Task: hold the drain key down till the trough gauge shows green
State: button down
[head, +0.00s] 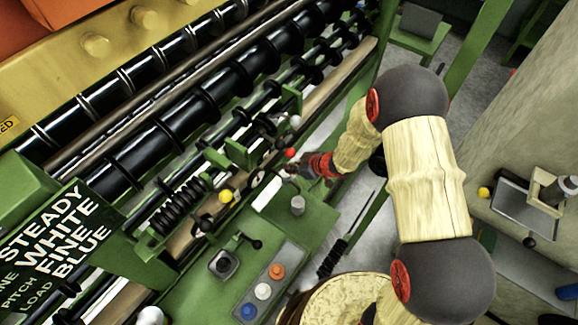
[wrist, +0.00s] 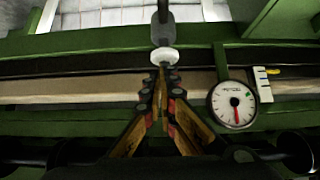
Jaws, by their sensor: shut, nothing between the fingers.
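My gripper (wrist: 166,76) is shut and empty, with its fingertips together. A white round knob (wrist: 163,57) on a grey stem is straight ahead of the fingertips in the wrist view; I cannot tell whether they touch it. No label shows whether it is the drain key. A round white gauge (wrist: 233,103) is to the right of the fingers. Its red needle points down, away from a small green mark at the upper right of the dial. In the head view my gripper (head: 291,168) is small and partly blurred, at the machine's near rail, below a red ball knob (head: 290,153).
A white ball knob (head: 295,122) and a yellow one (head: 226,195) flank the gripper. A green panel holds orange (head: 276,271), white (head: 263,291) and blue (head: 248,311) buttons. Black rollers (head: 210,95) run behind. A sign (head: 50,235) stands at left, a side bench (head: 525,215) at right.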

jog(key=shift+f, duration=0.95)
jog(key=shift+s, duration=0.15)
dwell(1.7)
